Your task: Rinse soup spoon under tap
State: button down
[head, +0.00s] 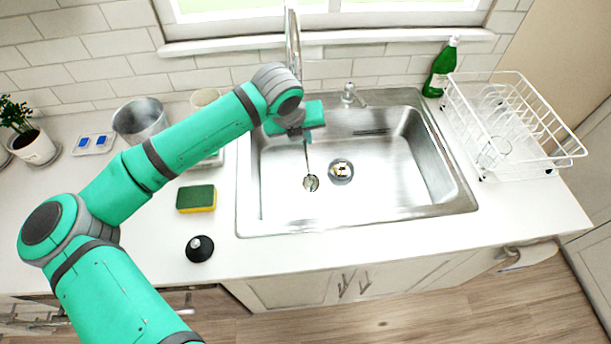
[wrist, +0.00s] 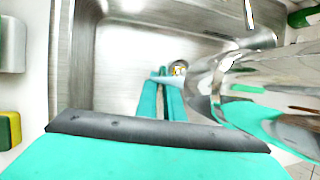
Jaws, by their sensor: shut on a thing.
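The soup spoon (head: 311,183) hangs bowl-down over the left part of the steel sink (head: 405,180) in the head view. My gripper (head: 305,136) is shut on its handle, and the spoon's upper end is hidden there. In the wrist view the two teal fingers of my gripper (wrist: 163,72) lie close together; I cannot make out the spoon there. The chrome tap (head: 293,42) rises behind the sink, its lower part hidden by my arm. In the wrist view the tap (wrist: 235,80) looms large, close on the right of my fingers. I see no running water.
A sponge (head: 196,199) and a dark round stopper (head: 200,249) lie left of the sink. A metal pot (head: 141,121) stands further left. A green bottle (head: 440,68) and white dish rack (head: 515,125) stand at right. The sink's right half is clear.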

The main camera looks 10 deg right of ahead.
jog(key=shift+s, duration=0.1)
jog(key=s+a, duration=0.2)
jog(key=s, duration=0.5)
jog(key=shift+s, duration=0.25)
dwell(0.4)
jog(key=shift+a, duration=0.1)
dwell(1.1)
jog(key=s+a+r, duration=0.1)
jog(key=s+r, duration=0.3)
jog(key=shift+s+a, duration=0.15)
jog(key=shift+s, duration=0.25)
dwell(0.9)
